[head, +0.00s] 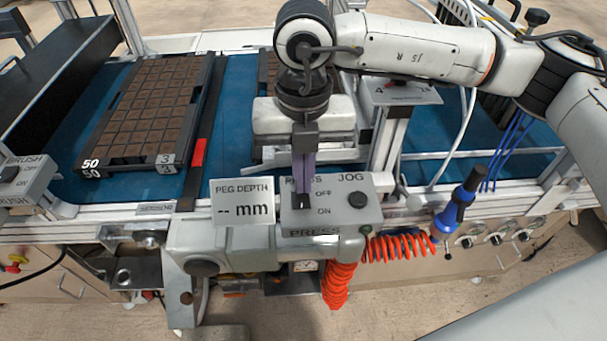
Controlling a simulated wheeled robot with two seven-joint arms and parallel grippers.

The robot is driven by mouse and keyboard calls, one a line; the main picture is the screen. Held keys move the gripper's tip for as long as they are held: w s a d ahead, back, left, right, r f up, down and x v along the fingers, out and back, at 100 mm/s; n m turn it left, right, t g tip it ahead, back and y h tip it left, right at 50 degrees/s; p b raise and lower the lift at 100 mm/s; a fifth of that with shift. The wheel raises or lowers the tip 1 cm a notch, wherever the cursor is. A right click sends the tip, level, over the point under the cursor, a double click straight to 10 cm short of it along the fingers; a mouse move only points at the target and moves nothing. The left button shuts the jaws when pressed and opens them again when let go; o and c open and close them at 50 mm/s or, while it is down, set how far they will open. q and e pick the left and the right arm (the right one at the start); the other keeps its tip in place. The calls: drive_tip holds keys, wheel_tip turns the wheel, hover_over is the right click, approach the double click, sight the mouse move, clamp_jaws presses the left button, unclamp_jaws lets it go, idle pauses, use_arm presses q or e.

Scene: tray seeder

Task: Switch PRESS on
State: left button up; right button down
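The PRESS switch box (335,217) is a grey panel at the front edge of the machine, with OFF above ON, a JOG label and a dark round knob (358,200). My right gripper (302,200) points down in front of its left half. Its fingers look shut together, and their tips are at the panel beside the OFF and ON marks. They cover part of the upper PRESS label and the switch lever, so I cannot tell the lever's position or whether the tips touch it. My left gripper is not in view.
A PEG DEPTH display (243,203) showing dashes stands just left of the box. A BRUSH box (22,180) is at the far left. A soil tray (130,168) lies on the blue belt (235,110). A blue tool (458,207) and orange coiled hose (400,247) are at the right.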

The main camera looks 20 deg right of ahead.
sight(304, 197)
drive_tip(key=shift+s+a+r, duration=0.1)
drive_tip(key=shift+s+r, duration=0.05)
drive_tip(key=shift+s, duration=0.25)
drive_tip(key=shift+s+a+r, duration=0.1)
drive_tip(key=shift+s, duration=0.3)
drive_tip(key=shift+r, duration=0.1)
drive_tip(key=shift+w+r, duration=0.1)
drive_tip(key=shift+r, duration=0.25)
wheel_tip(304, 197, up, 3)
drive_tip(key=shift+f+p, duration=0.1)
drive_tip(key=shift+p, duration=0.9)
wheel_tip(304, 197, up, 10)
drive_tip(key=b, duration=0.1)
